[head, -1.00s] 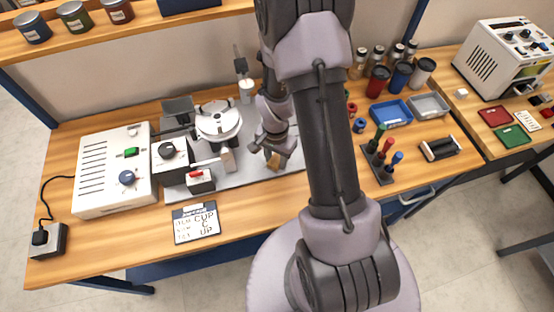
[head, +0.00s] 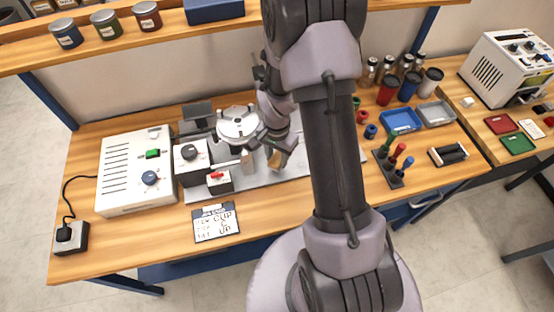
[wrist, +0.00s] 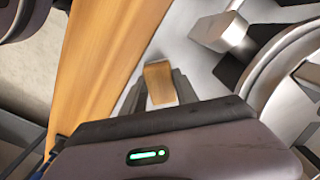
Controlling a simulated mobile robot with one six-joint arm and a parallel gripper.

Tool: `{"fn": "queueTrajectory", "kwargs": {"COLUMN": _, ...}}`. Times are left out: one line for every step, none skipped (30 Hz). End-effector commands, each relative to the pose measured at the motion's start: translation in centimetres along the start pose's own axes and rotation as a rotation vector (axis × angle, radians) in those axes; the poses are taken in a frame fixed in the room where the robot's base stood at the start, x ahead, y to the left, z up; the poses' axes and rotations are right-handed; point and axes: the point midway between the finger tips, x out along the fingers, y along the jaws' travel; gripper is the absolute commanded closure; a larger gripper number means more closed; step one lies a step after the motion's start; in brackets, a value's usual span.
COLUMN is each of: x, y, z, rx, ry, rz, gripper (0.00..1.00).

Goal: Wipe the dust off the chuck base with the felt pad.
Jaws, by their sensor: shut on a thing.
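My gripper (head: 274,154) is shut on a tan felt pad (head: 275,160), just right of the round metal chuck. In the wrist view the pad (wrist: 160,84) sits between the two dark fingertips (wrist: 162,90), over the grey plate. The silver chuck (head: 238,122) stands on the grey base plate (head: 220,193); part of its round body (wrist: 286,70) shows at the right of the wrist view. The pad looks apart from the chuck. I cannot tell whether it touches the plate. Dust cannot be made out. My arm hides part of the plate.
A white control box (head: 135,172) and a black-knobbed unit (head: 190,158) stand left of the chuck. Blue (head: 400,120) and grey trays (head: 436,114) lie right of my arm.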

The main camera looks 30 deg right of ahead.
Motion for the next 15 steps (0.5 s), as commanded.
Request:
{"fn": "queueTrajectory", "kwargs": {"x": -0.8, "y": -0.1, "z": -0.1, "rx": 0.0, "ry": 0.001, "rz": -0.001, "gripper": 1.0}}
{"fn": "queueTrajectory", "kwargs": {"x": -1.0, "y": -0.1, "z": -0.1, "rx": -0.001, "ry": 0.001, "rz": -0.001, "gripper": 1.0}}
{"fn": "queueTrajectory", "kwargs": {"x": -1.4, "y": -0.2, "z": -0.2, "rx": -0.001, "ry": 0.002, "rz": -0.002, "gripper": 1.0}}
{"fn": "queueTrajectory", "kwargs": {"x": -1.7, "y": -0.2, "z": -0.3, "rx": -0.002, "ry": 0.002, "rz": -0.002, "gripper": 1.0}}
{"fn": "queueTrajectory", "kwargs": {"x": -1.9, "y": -0.2, "z": -0.3, "rx": -0.002, "ry": 0.002, "rz": -0.002, "gripper": 1.0}}
{"fn": "queueTrajectory", "kwargs": {"x": -2.3, "y": -0.3, "z": -0.4, "rx": -0.003, "ry": 0.002, "rz": -0.002, "gripper": 1.0}}
{"fn": "queueTrajectory", "kwargs": {"x": -2.6, "y": -0.3, "z": -0.4, "rx": -0.003, "ry": 0.002, "rz": -0.001, "gripper": 1.0}}
{"fn": "queueTrajectory", "kwargs": {"x": -2.8, "y": -0.3, "z": -0.4, "rx": -0.004, "ry": 0.002, "rz": -0.001, "gripper": 1.0}}
{"fn": "queueTrajectory", "kwargs": {"x": -3.1, "y": -0.4, "z": -0.5, "rx": -0.004, "ry": 0.002, "rz": -0.001, "gripper": 1.0}}
{"fn": "queueTrajectory", "kwargs": {"x": -3.2, "y": -0.4, "z": -0.5, "rx": -0.005, "ry": 0.001, "rz": -0.001, "gripper": 1.0}}
{"fn": "queueTrajectory", "kwargs": {"x": -3.3, "y": -0.4, "z": -0.5, "rx": -0.005, "ry": 0.002, "rz": -0.001, "gripper": 1.0}}
{"fn": "queueTrajectory", "kwargs": {"x": -3.4, "y": -0.4, "z": -0.5, "rx": -0.005, "ry": 0.001, "rz": -0.001, "gripper": 1.0}}
{"fn": "queueTrajectory", "kwargs": {"x": -3.4, "y": -0.4, "z": -0.5, "rx": -0.005, "ry": 0.001, "rz": -0.001, "gripper": 1.0}}
{"fn": "queueTrajectory", "kwargs": {"x": -3.4, "y": -0.4, "z": -0.6, "rx": -0.005, "ry": 0.001, "rz": -0.001, "gripper": 1.0}}
{"fn": "queueTrajectory", "kwargs": {"x": -3.4, "y": -0.4, "z": -0.6, "rx": -0.005, "ry": 0.001, "rz": -0.001, "gripper": 1.0}}
